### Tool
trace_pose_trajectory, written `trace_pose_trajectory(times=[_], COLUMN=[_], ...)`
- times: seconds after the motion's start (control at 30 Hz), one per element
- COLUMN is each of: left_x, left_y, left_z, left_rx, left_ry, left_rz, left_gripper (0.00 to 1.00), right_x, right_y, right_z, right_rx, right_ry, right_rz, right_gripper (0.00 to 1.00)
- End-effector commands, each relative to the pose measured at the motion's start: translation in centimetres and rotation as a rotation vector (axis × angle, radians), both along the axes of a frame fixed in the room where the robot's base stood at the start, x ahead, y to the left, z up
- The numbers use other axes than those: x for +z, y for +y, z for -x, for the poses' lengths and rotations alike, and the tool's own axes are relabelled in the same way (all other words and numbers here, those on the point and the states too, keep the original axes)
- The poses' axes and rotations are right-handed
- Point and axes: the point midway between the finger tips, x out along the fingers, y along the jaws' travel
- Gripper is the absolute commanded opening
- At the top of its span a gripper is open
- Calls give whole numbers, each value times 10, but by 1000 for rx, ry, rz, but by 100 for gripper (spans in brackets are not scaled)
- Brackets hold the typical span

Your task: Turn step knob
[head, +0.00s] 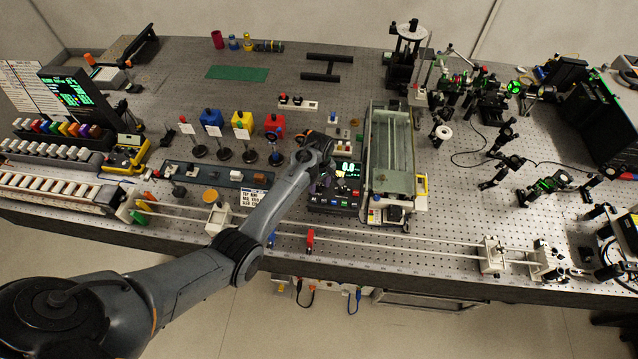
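A dark control box (340,197) with a lit display showing green digits and a row of small coloured controls stands at the middle of the bench, near its front. My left arm reaches in from the lower left, and its wrist hangs over the left part of this box. My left gripper (324,176) points down at the box's face; its fingers are small and dark, so I cannot tell whether they are open or touching a control. I cannot pick out the step knob; the wrist and gripper cover part of the panel. My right gripper is not in view.
A glass-sided tank-like unit (391,150) stands just right of the box. A long rail (400,248) runs along the bench's front edge. Coloured blocks and stands (241,125) are to the left. Optics mounts fill the right side. Bare bench lies around the green mat (237,73).

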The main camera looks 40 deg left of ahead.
Motion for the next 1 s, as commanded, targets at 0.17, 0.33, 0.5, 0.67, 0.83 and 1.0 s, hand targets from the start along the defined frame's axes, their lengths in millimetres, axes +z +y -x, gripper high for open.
trace_pose_trajectory(times=[0.17, 0.33, 0.5, 0.67, 0.83, 1.0], left_x=[0, 0, 1, 2, 3, 4], left_y=[0, 0, 0, 0, 0, 0], left_z=[0, 0, 0, 0, 0, 0], left_rx=[0, 0, -7, -46, -137, -270], left_ry=[0, 1, 1, 2, 3, 3], left_rz=[0, 0, 0, 0, 0, 0], left_gripper=[18, 0, 0, 0, 0, 0], right_x=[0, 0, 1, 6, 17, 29], right_y=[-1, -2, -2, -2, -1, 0], right_z=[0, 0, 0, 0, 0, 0], right_rx=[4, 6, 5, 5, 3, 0], right_ry=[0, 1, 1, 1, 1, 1], right_rz=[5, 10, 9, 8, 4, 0], right_gripper=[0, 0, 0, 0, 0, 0])
